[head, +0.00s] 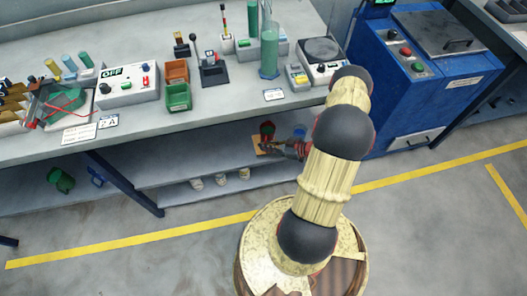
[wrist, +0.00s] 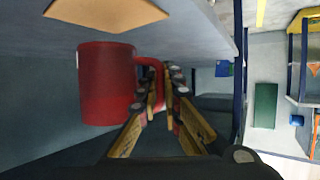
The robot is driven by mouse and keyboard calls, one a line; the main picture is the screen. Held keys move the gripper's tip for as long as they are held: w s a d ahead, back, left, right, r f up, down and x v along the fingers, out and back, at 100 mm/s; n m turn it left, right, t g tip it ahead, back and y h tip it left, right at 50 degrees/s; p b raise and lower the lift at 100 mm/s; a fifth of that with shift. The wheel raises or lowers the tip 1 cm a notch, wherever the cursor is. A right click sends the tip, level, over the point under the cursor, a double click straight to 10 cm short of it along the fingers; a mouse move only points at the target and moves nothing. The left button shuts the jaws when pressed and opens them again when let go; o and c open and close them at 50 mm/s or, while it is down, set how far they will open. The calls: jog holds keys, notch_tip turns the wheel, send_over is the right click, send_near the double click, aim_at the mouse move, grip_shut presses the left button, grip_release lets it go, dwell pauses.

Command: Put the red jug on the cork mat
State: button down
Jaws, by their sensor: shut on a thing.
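The red jug (head: 266,129) is at the lower shelf under the bench, partly hidden by my arm. In the wrist view the red jug (wrist: 103,84) is large, with its handle pointing right towards the fingers. My gripper (head: 279,148) is shut on the handle; its fingers (wrist: 160,98) show around it in the wrist view. The tan cork mat (head: 257,145) lies on the shelf close to the jug, and it also shows at the top of the wrist view (wrist: 105,13). A narrow gap shows between jug and mat there; I cannot tell the height.
The bench top (head: 225,115) overhangs the shelf (head: 195,165). Several pale cups (head: 221,180) stand on a lower level. A blue leg (head: 128,184) is to the left. A blue machine (head: 410,75) stands on the right.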

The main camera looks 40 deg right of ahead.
jog(key=shift+w+f, duration=0.3)
jog(key=shift+f, duration=0.1)
jog(key=shift+w+a+f+b, duration=0.1)
jog(key=shift+f+b, duration=0.35)
jog(key=shift+f, duration=0.4)
jog(key=shift+w+a+f+b, duration=0.1)
jog(key=shift+f+b, duration=0.35)
jog(key=shift+f, duration=0.4)
jog(key=shift+f, duration=0.15)
jog(key=c, duration=2)
grip_release()
jog(key=shift+s+d+r, duration=0.15)
jog(key=shift+s+r, duration=0.05)
jog(key=shift+r, duration=0.05)
jog(key=p+v, duration=0.4)
jog(key=v, duration=0.7)
jog(key=shift+s+r, duration=0.15)
jog(key=shift+s, duration=0.1)
